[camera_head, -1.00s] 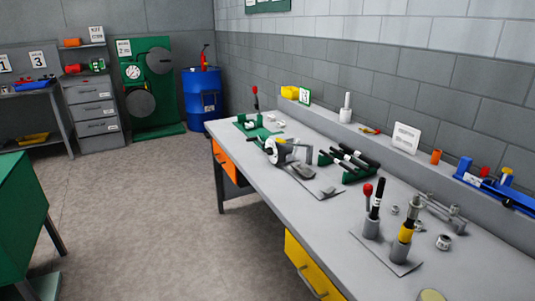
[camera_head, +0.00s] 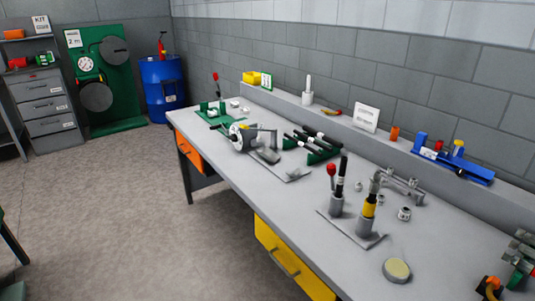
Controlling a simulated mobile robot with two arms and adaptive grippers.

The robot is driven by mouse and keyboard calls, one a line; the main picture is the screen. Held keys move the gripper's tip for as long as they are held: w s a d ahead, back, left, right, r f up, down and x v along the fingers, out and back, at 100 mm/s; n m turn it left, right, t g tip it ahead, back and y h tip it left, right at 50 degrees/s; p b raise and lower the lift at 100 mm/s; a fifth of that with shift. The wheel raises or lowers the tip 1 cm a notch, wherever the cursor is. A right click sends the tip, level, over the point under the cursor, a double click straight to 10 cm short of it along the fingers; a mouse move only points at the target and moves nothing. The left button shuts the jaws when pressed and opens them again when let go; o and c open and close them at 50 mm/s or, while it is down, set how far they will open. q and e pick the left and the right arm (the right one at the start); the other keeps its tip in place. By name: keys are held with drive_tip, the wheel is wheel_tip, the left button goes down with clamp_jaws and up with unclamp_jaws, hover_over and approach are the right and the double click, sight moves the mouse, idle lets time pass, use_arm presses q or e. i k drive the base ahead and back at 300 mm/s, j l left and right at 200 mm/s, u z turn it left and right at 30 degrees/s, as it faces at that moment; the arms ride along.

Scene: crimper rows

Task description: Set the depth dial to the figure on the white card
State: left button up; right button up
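A white card (camera_head: 366,117) with dark print leans on the ledge at the back of the bench. Its print is too small to read. A grey bench machine (camera_head: 264,138) stands on a plate left of the bench's middle. A round pale disc (camera_head: 236,133) on its left side looks like a dial, but I cannot tell for sure that it is the depth dial. No figure on it is readable. Neither of my grippers is in view.
The grey bench (camera_head: 320,215) also holds black-handled tools on a green rack (camera_head: 322,155), two upright posts on a plate (camera_head: 352,238) and a round pad (camera_head: 396,270). A blue tool (camera_head: 455,165) lies on the ledge. Open floor (camera_head: 130,215) lies left of the bench.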

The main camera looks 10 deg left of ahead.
sight(233, 138)
drive_tip(key=i+j+z, duration=0.2)
drive_tip(key=i+j, duration=0.2)
drive_tip(key=j, duration=0.2)
drive_tip(key=i+j+z, duration=0.1)
drive_tip(key=j, duration=0.25)
drive_tip(key=i, duration=0.1)
